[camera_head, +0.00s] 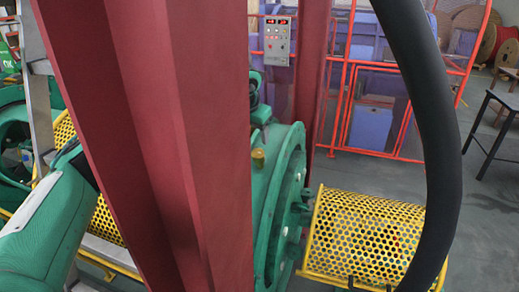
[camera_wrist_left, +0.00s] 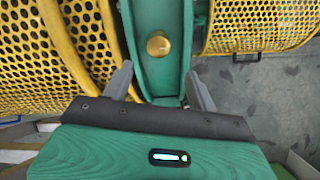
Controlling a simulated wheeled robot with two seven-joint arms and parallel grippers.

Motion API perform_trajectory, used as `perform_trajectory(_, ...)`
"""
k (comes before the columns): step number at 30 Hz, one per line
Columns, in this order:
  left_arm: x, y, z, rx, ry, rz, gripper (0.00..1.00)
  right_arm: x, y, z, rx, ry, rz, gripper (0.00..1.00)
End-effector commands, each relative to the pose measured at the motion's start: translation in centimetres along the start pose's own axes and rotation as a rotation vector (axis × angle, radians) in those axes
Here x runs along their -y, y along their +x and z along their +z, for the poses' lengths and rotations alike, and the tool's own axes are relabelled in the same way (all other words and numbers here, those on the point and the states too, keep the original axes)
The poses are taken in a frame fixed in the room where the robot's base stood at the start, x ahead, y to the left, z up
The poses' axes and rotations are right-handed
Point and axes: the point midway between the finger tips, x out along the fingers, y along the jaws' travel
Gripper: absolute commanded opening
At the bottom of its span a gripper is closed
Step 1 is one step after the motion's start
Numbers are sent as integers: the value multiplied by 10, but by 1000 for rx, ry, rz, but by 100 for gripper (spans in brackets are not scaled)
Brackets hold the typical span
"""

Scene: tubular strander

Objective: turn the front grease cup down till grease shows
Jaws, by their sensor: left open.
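The brass grease cup (camera_head: 258,158) sits on top of the green round housing (camera_head: 283,185), just right of the red beam in the head view. In the left wrist view the grease cup (camera_wrist_left: 158,44) shows as a round brass cap on a green strip. My left gripper (camera_wrist_left: 160,88) is open, its two grey fingers apart. The cup lies beyond the fingertips and roughly between them, with nothing held. In the head view the beam hides the gripper's fingers. No grease can be made out around the cup. My right gripper is not in view.
A red beam (camera_head: 170,130) blocks much of the head view. A yellow perforated guard (camera_head: 365,240) stands right of the housing, and another yellow mesh guard (camera_wrist_left: 20,45) is left of the cup. A black curved tube (camera_head: 432,130) crosses the right side. Grey floor (camera_head: 480,220) is open beyond.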

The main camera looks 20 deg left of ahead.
Motion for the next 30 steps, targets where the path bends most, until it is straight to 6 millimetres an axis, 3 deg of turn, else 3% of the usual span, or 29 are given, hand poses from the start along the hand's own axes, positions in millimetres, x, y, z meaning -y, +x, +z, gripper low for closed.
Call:
perform_trajectory(9,0,66,1,-5,-2,-2,59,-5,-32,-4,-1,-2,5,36)
perform_trajectory(15,0,94,1,-2,-2,-2,59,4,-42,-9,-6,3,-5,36)
perform_trajectory(21,0,107,0,-1,-2,-2,59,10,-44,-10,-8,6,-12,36)
perform_trajectory(28,0,107,0,0,-1,-2,59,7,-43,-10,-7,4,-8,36)
perform_trajectory(30,0,107,0,0,-1,-2,47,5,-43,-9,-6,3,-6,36)
